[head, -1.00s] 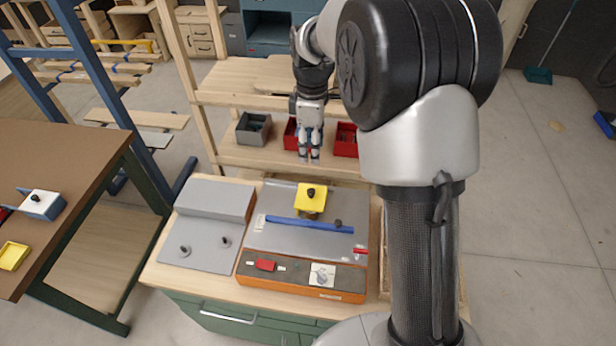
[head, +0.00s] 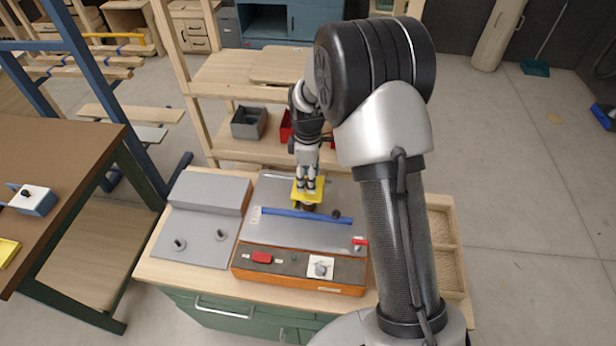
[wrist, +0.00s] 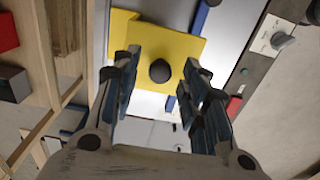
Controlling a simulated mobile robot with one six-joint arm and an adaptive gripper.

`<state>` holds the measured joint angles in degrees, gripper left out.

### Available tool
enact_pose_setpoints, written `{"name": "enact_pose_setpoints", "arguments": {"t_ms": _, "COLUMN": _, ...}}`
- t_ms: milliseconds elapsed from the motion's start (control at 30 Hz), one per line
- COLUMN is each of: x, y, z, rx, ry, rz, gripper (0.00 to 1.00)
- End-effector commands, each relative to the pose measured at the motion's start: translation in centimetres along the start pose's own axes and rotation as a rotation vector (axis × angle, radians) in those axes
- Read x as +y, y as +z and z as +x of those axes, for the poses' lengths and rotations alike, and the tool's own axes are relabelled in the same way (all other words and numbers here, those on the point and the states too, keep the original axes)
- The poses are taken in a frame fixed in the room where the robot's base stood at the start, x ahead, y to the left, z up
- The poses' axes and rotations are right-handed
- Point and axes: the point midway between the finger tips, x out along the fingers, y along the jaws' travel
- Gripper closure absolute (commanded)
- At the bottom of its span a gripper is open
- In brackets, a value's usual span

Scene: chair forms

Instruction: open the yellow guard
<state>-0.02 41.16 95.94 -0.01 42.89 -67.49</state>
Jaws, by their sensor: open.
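The yellow guard (head: 299,194) sits on the grey machine top, behind the blue bar (head: 300,219). In the wrist view my gripper (wrist: 157,85) is open, with one finger on each side of the knob. I see a gap between each finger and the knob.
The machine's front panel has a red switch (head: 261,257) and a dial (head: 320,267). A grey plate with two black knobs (head: 190,248) lies to the left. A wooden shelf (head: 225,85) with bins stands behind. A brown table (head: 60,160) is at the far left.

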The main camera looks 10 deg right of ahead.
Motion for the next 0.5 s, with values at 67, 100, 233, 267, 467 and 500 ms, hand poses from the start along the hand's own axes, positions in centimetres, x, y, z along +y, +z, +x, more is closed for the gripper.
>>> {"name": "enact_pose_setpoints", "arguments": {"t_ms": 67, "x": 0.0, "y": 0.0, "z": 0.03, "rx": 0.0, "ry": 0.0, "rz": 0.0, "gripper": 0.59}}
{"name": "enact_pose_setpoints", "arguments": {"t_ms": 100, "x": 0.0, "y": 0.0, "z": 0.02, "rx": 0.0, "ry": 0.0, "rz": 0.0, "gripper": 0.59}}
{"name": "enact_pose_setpoints", "arguments": {"t_ms": 233, "x": 0.0, "y": 0.0, "z": 0.0, "rx": 0.0, "ry": 0.0, "rz": 0.0, "gripper": 0.61}}
{"name": "enact_pose_setpoints", "arguments": {"t_ms": 267, "x": 0.0, "y": 0.0, "z": -0.01, "rx": 0.0, "ry": 0.0, "rz": 0.0, "gripper": 0.63}}
{"name": "enact_pose_setpoints", "arguments": {"t_ms": 467, "x": 0.0, "y": 0.0, "z": -0.02, "rx": 0.0, "ry": 0.0, "rz": 0.0, "gripper": 0.77}}
{"name": "enact_pose_setpoints", "arguments": {"t_ms": 500, "x": 0.0, "y": 0.0, "z": -0.02, "rx": 0.0, "ry": 0.0, "rz": 0.0, "gripper": 0.79}}
